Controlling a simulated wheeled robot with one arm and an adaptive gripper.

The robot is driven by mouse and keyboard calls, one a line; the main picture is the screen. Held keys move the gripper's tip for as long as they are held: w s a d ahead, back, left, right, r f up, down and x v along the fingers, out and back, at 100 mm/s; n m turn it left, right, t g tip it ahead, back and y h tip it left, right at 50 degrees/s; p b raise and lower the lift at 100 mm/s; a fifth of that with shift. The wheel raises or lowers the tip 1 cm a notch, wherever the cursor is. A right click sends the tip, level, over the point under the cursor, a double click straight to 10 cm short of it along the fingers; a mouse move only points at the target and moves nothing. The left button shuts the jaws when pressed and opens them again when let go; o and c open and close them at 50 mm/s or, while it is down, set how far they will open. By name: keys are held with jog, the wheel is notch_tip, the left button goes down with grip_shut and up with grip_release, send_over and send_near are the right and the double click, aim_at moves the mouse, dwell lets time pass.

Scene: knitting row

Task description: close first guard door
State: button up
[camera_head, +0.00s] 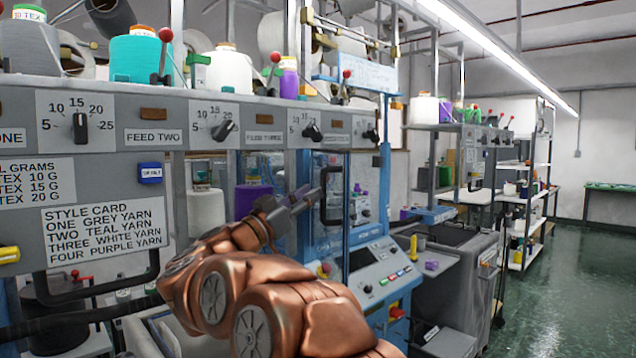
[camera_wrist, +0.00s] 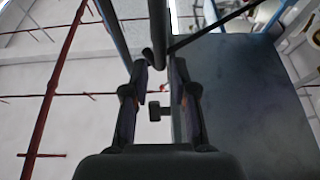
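The guard door (camera_head: 348,167) is a clear panel in a blue frame on the knitting machine, right of centre in the head view. A black bar handle (camera_head: 324,197) stands upright at its left side. How far the door stands open cannot be told. My gripper (camera_head: 312,197) points right at the handle, with its tips close to it. In the wrist view my gripper (camera_wrist: 158,72) has its two fingers apart. A dark bar (camera_wrist: 157,28), probably the handle, appears between or just beyond the fingertips. Contact cannot be told.
A control panel (camera_head: 385,282) with coloured buttons lies below the door. A grey feed panel (camera_head: 100,120) with dials and a style card (camera_head: 104,228) stands left. Yarn cones such as a teal one (camera_head: 134,59) stand above. A grey bin (camera_head: 455,275) is right; green floor (camera_head: 575,285) is clear beyond.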

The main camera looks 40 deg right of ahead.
aim_at(321, 185)
jog(key=shift+p+x, duration=0.4)
jog(key=shift+x, duration=2.35)
grip_shut()
jog(key=shift+f, duration=0.1)
